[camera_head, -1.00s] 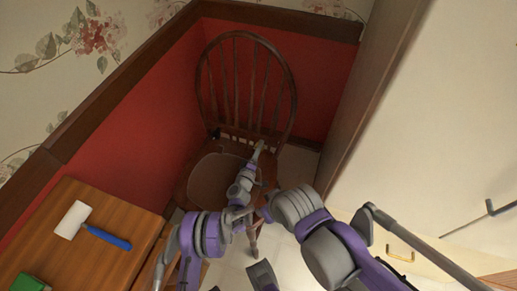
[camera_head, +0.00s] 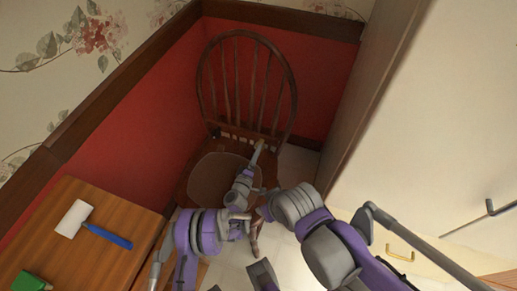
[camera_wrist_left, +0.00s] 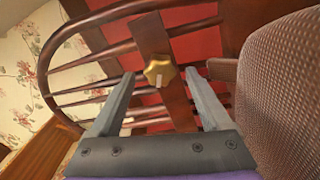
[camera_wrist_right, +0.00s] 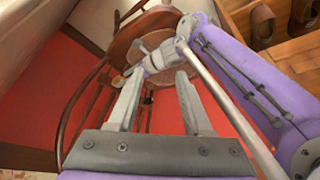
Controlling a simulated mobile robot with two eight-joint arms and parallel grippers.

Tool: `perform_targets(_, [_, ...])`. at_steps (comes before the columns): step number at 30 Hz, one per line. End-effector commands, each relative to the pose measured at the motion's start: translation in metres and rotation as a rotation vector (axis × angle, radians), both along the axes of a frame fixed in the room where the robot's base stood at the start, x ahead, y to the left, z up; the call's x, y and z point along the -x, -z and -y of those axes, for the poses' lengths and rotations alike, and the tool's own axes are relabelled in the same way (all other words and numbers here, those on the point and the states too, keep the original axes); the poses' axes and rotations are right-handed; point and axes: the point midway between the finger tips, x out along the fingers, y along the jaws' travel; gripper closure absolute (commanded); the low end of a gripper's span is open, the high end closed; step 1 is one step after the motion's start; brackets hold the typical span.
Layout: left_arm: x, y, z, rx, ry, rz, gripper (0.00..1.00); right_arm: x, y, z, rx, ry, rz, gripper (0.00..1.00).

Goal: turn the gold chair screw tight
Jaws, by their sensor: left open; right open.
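The wooden chair (camera_head: 206,88) stands in the red-panelled corner, with a hoop back and a padded seat. The gold screw (camera_wrist_left: 160,71) is a lobed knob on the flat wooden piece of the chair back. In the left wrist view it appears between my left gripper's fingertips (camera_wrist_left: 158,77), which are spread open; I cannot tell whether they touch it. In the head view my left gripper (camera_head: 257,155) reaches over the seat to the chair back. My right gripper (camera_wrist_right: 158,75) is open and empty, back from the chair; the gold screw also shows small there (camera_wrist_right: 118,81).
A wooden table (camera_head: 110,262) at the lower left holds a white-headed, blue-handled tool (camera_head: 92,225) and a green object (camera_head: 30,283). A pale cabinet (camera_head: 435,130) bounds the right side. My two arms lie close together in front of the chair.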

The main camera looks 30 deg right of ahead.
Motion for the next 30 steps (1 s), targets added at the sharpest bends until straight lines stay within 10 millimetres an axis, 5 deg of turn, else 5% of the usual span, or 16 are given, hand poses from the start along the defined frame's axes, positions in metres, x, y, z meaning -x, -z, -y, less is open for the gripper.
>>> perform_targets(9, [0.039, 0.0, -0.047, 0.0, -0.001, 0.0, 0.19, 0.0, 0.0, 0.0, 0.0, 0.0, 0.0, 0.5])
perform_targets(22, [0.049, 0.0, -0.057, 0.0, 0.001, 0.001, 0.19, 0.0, 0.0, 0.0, 0.0, 0.0, 0.0, 0.5])
perform_targets(28, [0.043, -0.011, -0.06, -0.018, 0.005, 0.009, 0.19, -0.008, -0.001, 0.004, 0.032, -0.02, -0.007, 0.19])
perform_targets(30, [0.035, -0.024, -0.065, -0.047, 0.012, 0.021, 0.19, -0.019, -0.002, 0.01, 0.078, -0.047, -0.018, 0.19])
